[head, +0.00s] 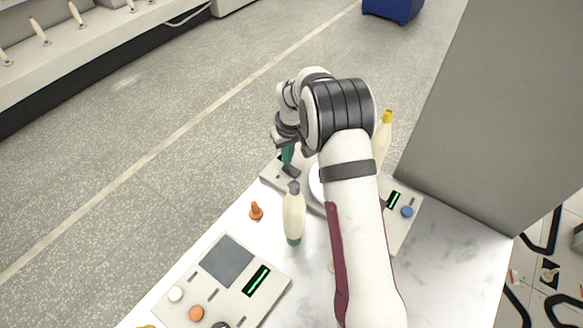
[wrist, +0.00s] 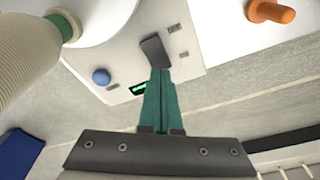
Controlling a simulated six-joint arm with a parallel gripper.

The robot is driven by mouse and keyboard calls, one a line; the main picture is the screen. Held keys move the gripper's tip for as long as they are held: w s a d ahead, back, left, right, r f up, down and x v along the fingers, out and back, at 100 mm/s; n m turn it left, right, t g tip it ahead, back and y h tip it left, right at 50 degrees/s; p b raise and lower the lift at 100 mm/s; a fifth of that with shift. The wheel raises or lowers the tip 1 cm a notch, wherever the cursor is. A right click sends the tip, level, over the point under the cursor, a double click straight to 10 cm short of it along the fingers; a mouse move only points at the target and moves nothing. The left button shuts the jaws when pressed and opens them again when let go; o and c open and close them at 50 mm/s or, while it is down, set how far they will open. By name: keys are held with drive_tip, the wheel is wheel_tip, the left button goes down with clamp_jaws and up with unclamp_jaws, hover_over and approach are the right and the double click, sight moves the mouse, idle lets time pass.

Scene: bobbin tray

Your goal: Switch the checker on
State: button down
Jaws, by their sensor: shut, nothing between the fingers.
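A pale device (head: 402,226) stands at the far end of the table, partly hidden behind my arm. It carries a dark rocker switch (head: 291,171), a blue button (head: 407,212) and a display lit green (head: 394,200). In the wrist view the dark switch (wrist: 155,50) sits right at the tips of my teal fingers. My gripper (wrist: 160,72) is shut and empty, and it points at the switch's edge; I cannot tell whether it touches. In the head view my gripper (head: 288,153) is just above the switch. Which way the switch is tipped is unclear.
A cream bobbin with a teal base (head: 293,215) stands in front of the device; a yellow-topped one (head: 384,135) stands behind my arm. An orange peg (head: 256,211) is to the left. A second panel (head: 228,262) lies nearer. A grey wall (head: 480,110) rises at right.

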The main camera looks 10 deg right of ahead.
sight(287, 167)
drive_tip(key=shift+f, duration=0.9)
idle(0.5)
drive_tip(key=shift+r, duration=3.5)
drive_tip(key=shift+r, duration=0.15)
